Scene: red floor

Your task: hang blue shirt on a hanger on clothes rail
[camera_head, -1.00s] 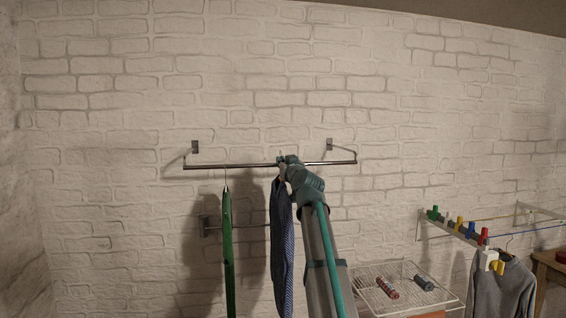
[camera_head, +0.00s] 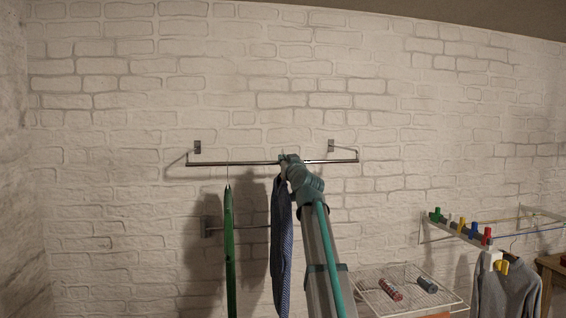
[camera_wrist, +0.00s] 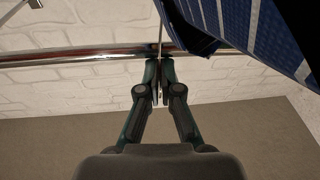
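The blue patterned shirt (camera_head: 281,250) hangs edge-on below my gripper, under the clothes rail (camera_head: 235,163). It also shows at the upper right of the wrist view (camera_wrist: 275,32). My gripper (camera_head: 286,160) is at the rail, right of its middle. In the wrist view the fingers (camera_wrist: 160,82) are together on the thin hanger hook (camera_wrist: 161,35), whose metal runs up between the fingertips past the rail (camera_wrist: 80,58). I cannot tell whether the hook rests on the rail.
A green garment (camera_head: 229,250) hangs from the rail to the left of the shirt. Wall brackets (camera_head: 331,146) hold the rail. At the right are a wire rack (camera_head: 405,290), a drying frame with coloured pegs (camera_head: 472,230) and a grey sweater (camera_head: 505,288). The rail's right end is free.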

